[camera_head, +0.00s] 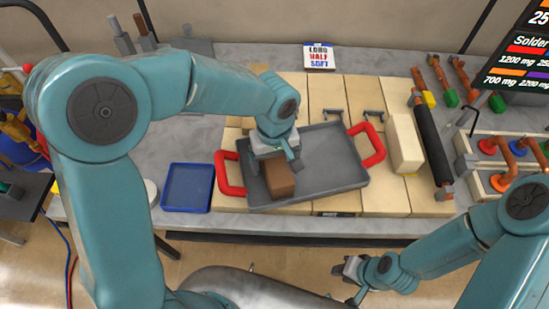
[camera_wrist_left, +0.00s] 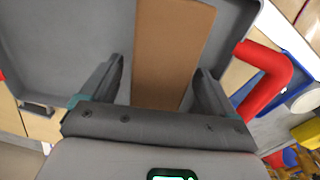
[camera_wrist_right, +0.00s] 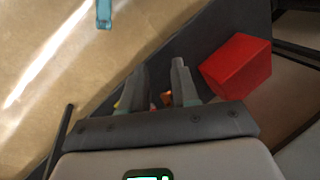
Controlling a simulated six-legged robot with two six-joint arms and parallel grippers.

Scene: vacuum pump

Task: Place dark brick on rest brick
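The brown, dark brick (camera_head: 280,178) lies in a grey tray (camera_head: 330,170) with red handles. My left gripper (camera_head: 278,158) is over the tray at the brick's far end. In the left wrist view the brick (camera_wrist_left: 170,50) shows between the two spread fingers (camera_wrist_left: 160,85), with a gap on the left; contact on the right is unclear. A pale cream block (camera_head: 405,145) sits on pale bricks right of the tray; I cannot tell if it is the rest brick. My right gripper (camera_head: 348,268) is empty in front of the bench, its fingers apart (camera_wrist_right: 160,85).
A blue tray (camera_head: 187,187) lies left of the grey tray. A black roller (camera_head: 433,140) and racks of copper pipes (camera_head: 490,150) stand on the right. A sign (camera_head: 319,57) is at the back. A red block (camera_wrist_right: 237,66) is near my right gripper in its wrist view.

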